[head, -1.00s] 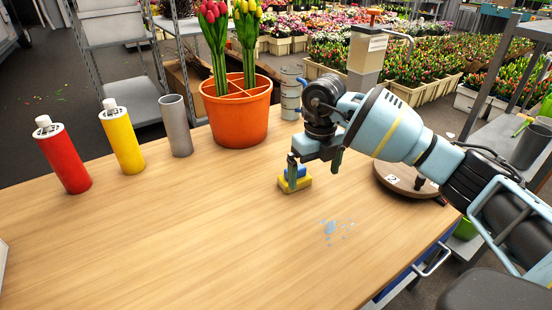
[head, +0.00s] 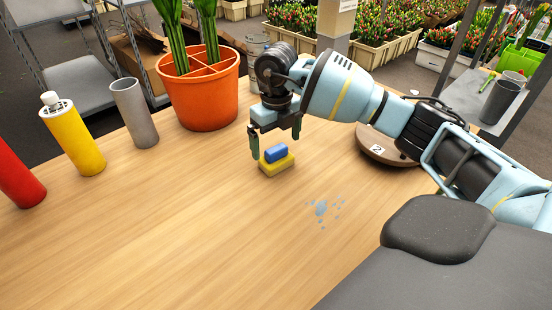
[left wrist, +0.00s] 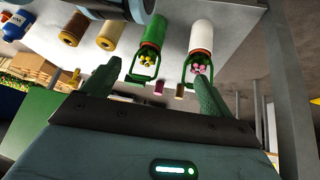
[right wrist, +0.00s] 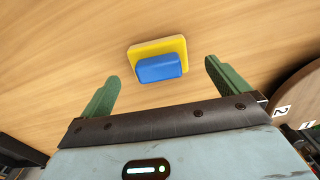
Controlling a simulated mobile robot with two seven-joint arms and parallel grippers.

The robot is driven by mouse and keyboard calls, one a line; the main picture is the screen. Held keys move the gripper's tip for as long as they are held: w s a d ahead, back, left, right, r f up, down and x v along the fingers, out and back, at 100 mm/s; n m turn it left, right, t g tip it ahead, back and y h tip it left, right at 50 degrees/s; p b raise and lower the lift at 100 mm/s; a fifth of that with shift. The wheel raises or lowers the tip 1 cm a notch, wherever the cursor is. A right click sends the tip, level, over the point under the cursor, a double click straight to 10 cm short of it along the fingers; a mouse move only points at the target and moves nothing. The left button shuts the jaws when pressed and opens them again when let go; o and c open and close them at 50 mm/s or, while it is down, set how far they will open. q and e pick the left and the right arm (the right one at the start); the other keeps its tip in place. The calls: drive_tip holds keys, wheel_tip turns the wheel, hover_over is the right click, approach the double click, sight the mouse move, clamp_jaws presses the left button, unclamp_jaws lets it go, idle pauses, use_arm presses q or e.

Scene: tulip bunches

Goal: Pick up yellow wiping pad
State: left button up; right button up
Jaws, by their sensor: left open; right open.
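The yellow wiping pad (head: 268,169) lies flat on the wooden table with a blue block-shaped grip (head: 276,153) on top. My right gripper (head: 275,142) is open and empty, just above and behind the pad. In the right wrist view, the yellow pad (right wrist: 157,46) and its blue grip (right wrist: 161,68) sit ahead, between the lines of the two spread green fingers (right wrist: 161,69). No finger visibly touches the pad. My left gripper shows only in the left wrist view (left wrist: 152,75), open and empty, away from the pad.
A pale blue spill (head: 321,208) marks the wooden table (head: 180,240) right of the pad. An orange pot (head: 205,98), grey cylinder (head: 134,113), yellow bottle (head: 75,138) and red bottle (head: 18,180) stand left.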

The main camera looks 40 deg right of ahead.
sight(276, 148)
drive_tip(key=shift+s+a+f, duration=0.1)
drive_tip(key=shift+f, duration=2.5)
drive_tip(key=shift+c, duration=0.4)
drive_tip(key=c, duration=0.9)
drive_tip(key=shift+r, duration=0.1)
drive_tip(key=shift+r, duration=0.4)
drive_tip(key=shift+c, duration=0.2)
drive_tip(key=r, duration=0.2)
drive_tip(key=shift+s+a+r, duration=0.25)
drive_tip(key=shift+s+r, duration=0.05)
drive_tip(key=shift+r, duration=0.05)
drive_tip(key=s+a, duration=0.3)
drive_tip(key=s+a+r, duration=0.1)
drive_tip(key=s+a, duration=0.6)
drive_tip(key=shift+s+a+r, duration=0.2)
drive_tip(key=shift+s+a, duration=0.2)
